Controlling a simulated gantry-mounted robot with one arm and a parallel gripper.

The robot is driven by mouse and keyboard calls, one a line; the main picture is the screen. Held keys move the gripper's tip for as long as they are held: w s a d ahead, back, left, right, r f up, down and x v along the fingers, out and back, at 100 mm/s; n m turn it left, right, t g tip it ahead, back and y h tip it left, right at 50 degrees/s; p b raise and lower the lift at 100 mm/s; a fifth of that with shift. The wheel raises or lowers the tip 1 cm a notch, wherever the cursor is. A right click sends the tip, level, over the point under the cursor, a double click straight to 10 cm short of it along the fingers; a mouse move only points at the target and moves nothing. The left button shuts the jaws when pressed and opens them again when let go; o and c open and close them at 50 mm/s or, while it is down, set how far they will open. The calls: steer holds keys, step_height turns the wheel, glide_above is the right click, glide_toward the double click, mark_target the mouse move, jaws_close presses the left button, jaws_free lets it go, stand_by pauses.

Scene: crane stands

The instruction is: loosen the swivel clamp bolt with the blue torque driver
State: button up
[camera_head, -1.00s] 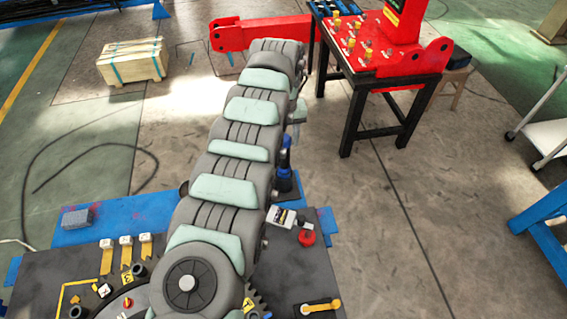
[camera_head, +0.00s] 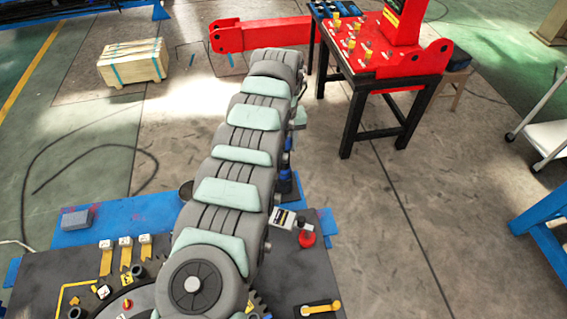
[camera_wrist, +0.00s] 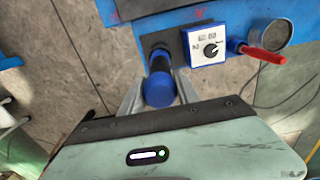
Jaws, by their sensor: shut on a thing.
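The blue torque driver (camera_wrist: 160,84) stands between my gripper's fingers in the wrist view, with a blue end and a black body. In the head view the driver (camera_head: 286,162) shows beside my arm, partly hidden by it. My gripper (camera_wrist: 160,98) is shut on the driver; its two grey fingers show to either side. The driver's lower end is at the blue bench edge, and I cannot tell whether it still sits in its holder. I cannot make out the swivel clamp bolt for certain in either view.
A small dial box (camera_wrist: 207,45) and a red-handled tool (camera_wrist: 262,52) sit close right of the driver. The blue-edged bench (camera_head: 110,222) holds a grey block (camera_head: 77,218). A red crane stand (camera_head: 395,50) is beyond. Open floor (camera_head: 400,200) lies right.

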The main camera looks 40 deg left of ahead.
jaws_close()
steer(key=shift+r, duration=0.15)
steer(key=shift+r+p, duration=0.9)
steer(key=shift+r, duration=0.55)
steer(key=shift+r+p, duration=0.65)
steer(key=shift+r, duration=3.55)
